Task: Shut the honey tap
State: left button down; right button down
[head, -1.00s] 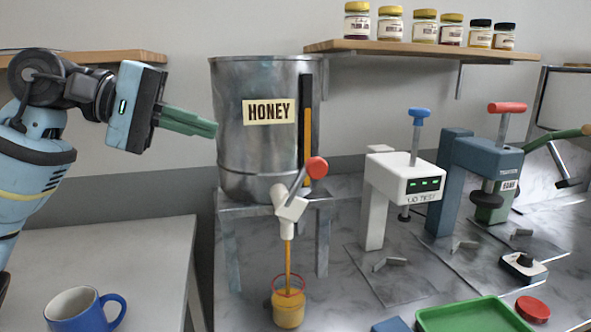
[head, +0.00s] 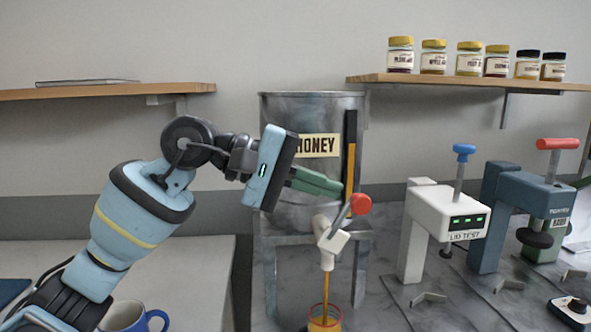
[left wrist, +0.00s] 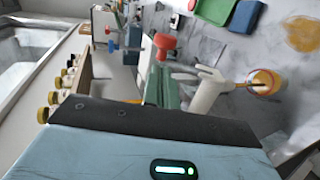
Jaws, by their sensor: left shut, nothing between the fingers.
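The grey metal honey tank (head: 285,112) with its HONEY label stands on a metal stand. A white tap (head: 330,242) sticks out at its front, with a lever tilted up to the right and ending in a red knob (head: 360,204). An orange honey stream (head: 326,284) runs down from the tap into a jar (head: 323,325), cut off by the bottom edge. My left gripper (head: 341,188) is shut and empty, its green fingertips just left of the knob; contact cannot be told. In the left wrist view, the knob (left wrist: 165,42) and tap (left wrist: 212,92) are near the fingers. My right gripper is not seen.
A white lid tester (head: 428,215) and a blue press (head: 490,240) stand to the right on the marble counter. A shelf (head: 450,84) with several jars is above. A blue mug (head: 157,320) is at lower left. An amber patch (left wrist: 303,33) shows on the counter.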

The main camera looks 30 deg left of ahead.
pick_arm(q)
jog(key=shift+s+d+f, duration=0.2)
jog(key=shift+s+d, duration=0.05)
jog(key=shift+d, duration=0.5)
